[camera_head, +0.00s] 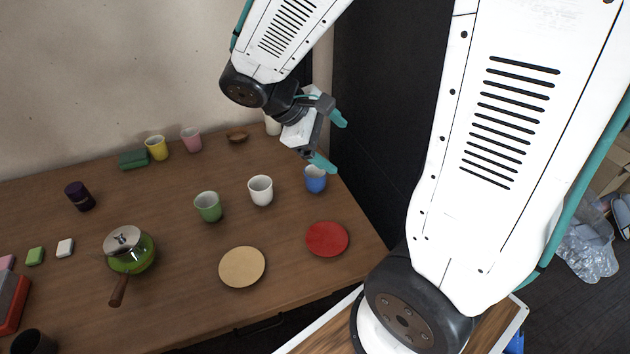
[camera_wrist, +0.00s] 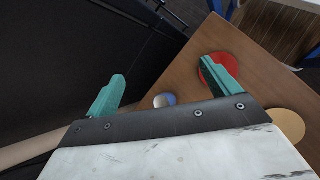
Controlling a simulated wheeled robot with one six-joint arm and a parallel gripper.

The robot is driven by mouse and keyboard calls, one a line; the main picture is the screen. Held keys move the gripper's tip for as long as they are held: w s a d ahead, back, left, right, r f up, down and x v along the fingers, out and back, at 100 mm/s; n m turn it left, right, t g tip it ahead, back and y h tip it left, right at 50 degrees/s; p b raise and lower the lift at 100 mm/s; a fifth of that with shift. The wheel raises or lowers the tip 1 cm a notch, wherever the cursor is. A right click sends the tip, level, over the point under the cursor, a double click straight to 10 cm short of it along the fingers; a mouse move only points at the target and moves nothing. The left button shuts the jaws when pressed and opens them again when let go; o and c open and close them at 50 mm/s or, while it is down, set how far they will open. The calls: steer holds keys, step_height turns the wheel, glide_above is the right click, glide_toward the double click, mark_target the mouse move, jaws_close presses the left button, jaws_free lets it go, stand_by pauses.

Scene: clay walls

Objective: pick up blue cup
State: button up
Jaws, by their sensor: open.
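The blue cup (camera_head: 316,181) stands upright near the right edge of the wooden table, its rim partly behind a finger of my gripper. In the wrist view, the blue cup (camera_wrist: 159,101) shows small between the two teal fingers, partly hidden by the gripper body. My gripper (camera_head: 332,141) is open and empty above the cup, apart from it. The gripper also shows in the wrist view (camera_wrist: 163,78), fingers wide apart.
A white cup (camera_head: 261,191) and a green cup (camera_head: 208,207) stand left of the blue cup. A red plate (camera_head: 327,240) and a tan plate (camera_head: 242,267) lie in front. A dark wall (camera_head: 385,110) rises beyond the table's right edge.

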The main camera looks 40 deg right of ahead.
steer(key=w+d+f+n+t+h, duration=0.1)
steer(key=w+d+f+n+h, duration=0.1)
steer(key=w+f+n+h, duration=0.6)
steer(key=n+t+y, duration=0.2)
steer(key=n+t, duration=0.1)
steer(key=n, duration=0.2)
glide_toward(319, 172)
steer(key=shift+s+d, duration=0.6)
steer(key=shift+s, duration=0.15)
steer(key=shift+w+d+f+t, duration=0.1)
steer(key=shift+f+t, duration=0.1)
steer(key=shift+t, duration=0.2)
steer(key=shift+d+f, duration=0.15)
steer(key=shift+d, duration=0.15)
steer(key=x, duration=0.7)
steer(key=shift+r, duration=0.3)
steer(key=c, duration=1.1)
